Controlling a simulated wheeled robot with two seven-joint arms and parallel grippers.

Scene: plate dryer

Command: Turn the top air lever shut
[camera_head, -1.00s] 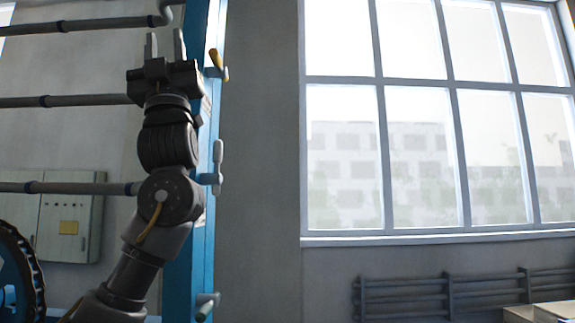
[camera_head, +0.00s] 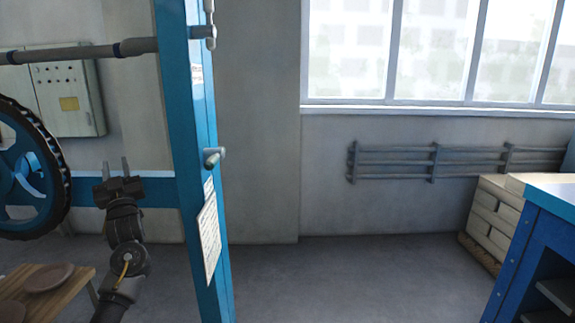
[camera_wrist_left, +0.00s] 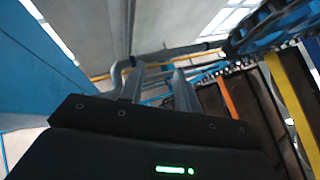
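The top air lever is out of view in both current pictures. Two lower grey levers show on the blue post (camera_head: 188,110): one (camera_head: 205,30) at the top edge of the head view and one (camera_head: 213,157) further down. My left gripper (camera_head: 116,167) is left of the post in the head view, level with the lower lever, fingers pointing up. It is open and empty. In the left wrist view its two fingers (camera_wrist_left: 158,85) stand apart with nothing between them. My right gripper is not in view.
A blue wheel with a dark toothed rim (camera_head: 58,165) is left of my gripper. A grey control box (camera_head: 75,90) hangs on the wall. A wooden table with brown plates (camera_head: 48,278) is at lower left. A blue bench (camera_head: 540,225) stands right. The middle floor is clear.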

